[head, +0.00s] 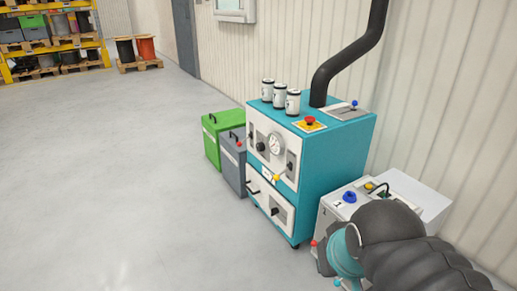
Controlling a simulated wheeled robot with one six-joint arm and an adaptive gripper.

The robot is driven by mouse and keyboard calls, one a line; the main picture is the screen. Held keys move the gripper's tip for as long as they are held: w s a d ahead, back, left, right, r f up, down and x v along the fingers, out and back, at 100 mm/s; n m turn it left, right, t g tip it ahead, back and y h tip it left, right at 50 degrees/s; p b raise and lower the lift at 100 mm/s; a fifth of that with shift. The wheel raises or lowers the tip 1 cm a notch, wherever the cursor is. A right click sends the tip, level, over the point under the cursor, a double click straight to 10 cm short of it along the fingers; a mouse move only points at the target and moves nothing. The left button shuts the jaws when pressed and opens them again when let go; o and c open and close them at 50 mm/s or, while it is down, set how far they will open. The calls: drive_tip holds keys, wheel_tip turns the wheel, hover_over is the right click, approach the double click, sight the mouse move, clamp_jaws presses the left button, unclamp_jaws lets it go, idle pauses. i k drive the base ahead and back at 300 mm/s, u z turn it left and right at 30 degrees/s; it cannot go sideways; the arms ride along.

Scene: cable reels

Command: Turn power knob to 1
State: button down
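A teal machine (330,165) stands against the wall with a pale front panel (281,172). The panel has a round gauge (275,144), a black knob (261,147) to its left and a dark control (290,166) to its right. Another black knob (274,211) is on the lower door. A low white box at the right carries a blue knob (349,197) beside a small plate marked 1 (338,204). I cannot tell which is the power knob or read a setting. My dark arm covers part of the white box; no gripper fingers show.
A green bin (218,137) and a grey bin (234,165) stand left of the machine. Three canisters (280,96), a red button (310,121) and a black duct (345,62) are on top. Reels on shelves are far left. Open floor lies left and front.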

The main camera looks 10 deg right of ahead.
sight(260, 146)
drive_tip(key=u, duration=0.25)
drive_tip(key=k, duration=0.25)
drive_tip(key=z, duration=0.4)
drive_tip(key=i, duration=0.7)
drive_tip(key=u, duration=0.7)
drive_tip(key=i, duration=0.45)
drive_tip(key=u, duration=0.4)
